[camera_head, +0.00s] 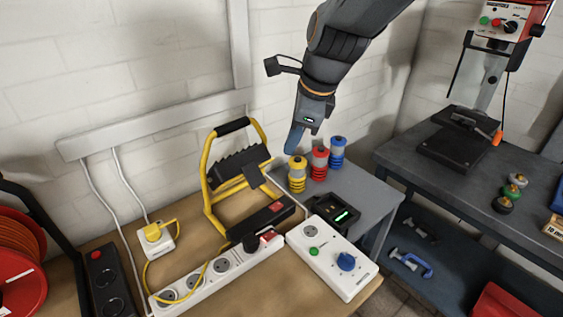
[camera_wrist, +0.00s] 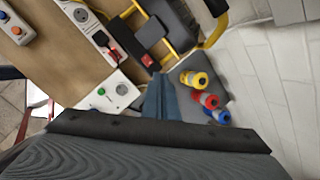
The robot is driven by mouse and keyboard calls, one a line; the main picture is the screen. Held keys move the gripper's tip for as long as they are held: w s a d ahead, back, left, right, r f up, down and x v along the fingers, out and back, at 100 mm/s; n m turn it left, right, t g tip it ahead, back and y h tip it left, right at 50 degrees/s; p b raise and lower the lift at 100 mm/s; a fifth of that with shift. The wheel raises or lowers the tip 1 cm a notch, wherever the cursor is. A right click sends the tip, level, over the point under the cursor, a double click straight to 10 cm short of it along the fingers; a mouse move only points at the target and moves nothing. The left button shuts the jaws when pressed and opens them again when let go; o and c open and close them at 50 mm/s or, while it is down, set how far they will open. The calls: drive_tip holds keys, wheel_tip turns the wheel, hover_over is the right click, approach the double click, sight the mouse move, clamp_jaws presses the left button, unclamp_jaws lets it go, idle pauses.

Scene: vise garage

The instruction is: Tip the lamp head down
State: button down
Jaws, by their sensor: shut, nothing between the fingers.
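The work lamp has a yellow tube frame with a black top handle and a black finned lamp head (camera_head: 240,164). It stands on the tan bench top, and its head appears tilted. A black base box with a red switch (camera_head: 268,216) sits at its foot. The lamp also shows at the top of the wrist view, with part of its yellow frame (camera_wrist: 168,46) visible. My gripper (camera_head: 292,148) is shut and empty, its blue fingers pointing down, to the right of the lamp head and apart from it. The fingers also show in the wrist view (camera_wrist: 160,92).
Yellow (camera_head: 297,175), red (camera_head: 319,163) and blue (camera_head: 337,152) spools stand close by my fingers on a grey surface. A white power strip (camera_head: 220,267) and a white control box (camera_head: 331,258) lie in front. A drill press stands on the right bench (camera_head: 420,170).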

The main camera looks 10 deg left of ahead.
drive_tip(key=w+a+f+m+p, duration=0.1)
drive_tip(key=w+a+f+m, duration=0.2)
drive_tip(key=f+m, duration=0.5)
drive_tip(key=shift+w+a, duration=0.25)
drive_tip(key=shift+w, duration=0.55)
drive_tip(key=shift+d+p, duration=0.1)
drive_tip(key=shift+p, duration=0.3)
